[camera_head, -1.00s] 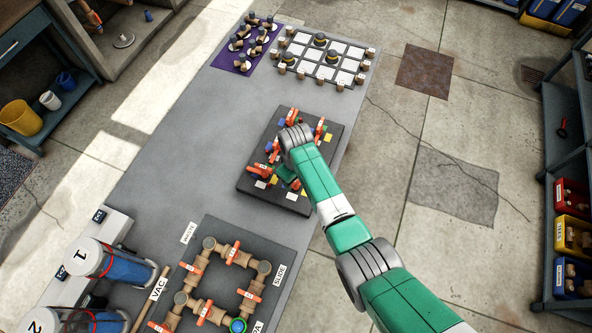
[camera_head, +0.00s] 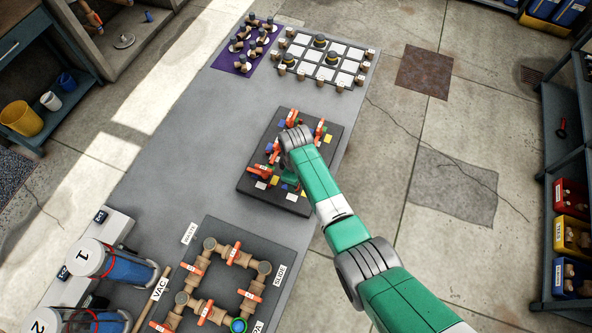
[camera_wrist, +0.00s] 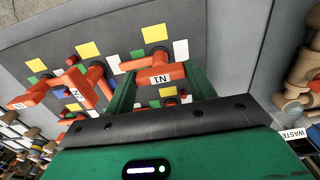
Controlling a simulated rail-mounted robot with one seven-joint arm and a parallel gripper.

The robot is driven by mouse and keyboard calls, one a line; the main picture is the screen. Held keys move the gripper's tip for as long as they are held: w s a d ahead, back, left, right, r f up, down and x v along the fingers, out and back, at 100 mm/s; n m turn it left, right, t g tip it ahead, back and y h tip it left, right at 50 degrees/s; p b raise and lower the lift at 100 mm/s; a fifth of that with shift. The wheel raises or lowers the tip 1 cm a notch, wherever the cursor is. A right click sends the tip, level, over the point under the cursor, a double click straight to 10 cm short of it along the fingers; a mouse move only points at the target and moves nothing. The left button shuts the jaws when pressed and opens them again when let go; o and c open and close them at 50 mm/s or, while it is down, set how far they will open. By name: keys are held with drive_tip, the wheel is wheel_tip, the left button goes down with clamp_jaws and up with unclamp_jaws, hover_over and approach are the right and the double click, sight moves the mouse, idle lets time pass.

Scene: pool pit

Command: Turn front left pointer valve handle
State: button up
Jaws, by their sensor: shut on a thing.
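The valve board (camera_head: 244,184) is a dark slab on the grey table, carrying several orange pointer handles and coloured squares. In the wrist view an orange handle with a white tag that seems to read N1 (camera_wrist: 160,76) lies between the two green fingers of my gripper (camera_wrist: 158,88), which is shut on it. Two more orange handles stand to its left, one tagged N2 (camera_wrist: 82,90) and one at the edge (camera_wrist: 30,100). In the head view my gripper (camera_head: 288,176) is low over the board, partly hidden under my wrist. An orange handle (camera_head: 259,169) shows at the board's left edge.
A pipe panel with orange valves (camera_head: 234,254) lies nearer on the table. A purple mat with fittings (camera_head: 240,60) and a white-squared grid (camera_head: 322,72) lie at the far end. Bare table (camera_head: 175,165) is left of the board.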

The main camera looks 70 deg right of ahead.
drive_tip(key=o, duration=1)
wheel_tip(320, 180, up, 8)
drive_tip(key=shift+f+p, duration=0.1)
drive_tip(key=shift+p, duration=0.4)
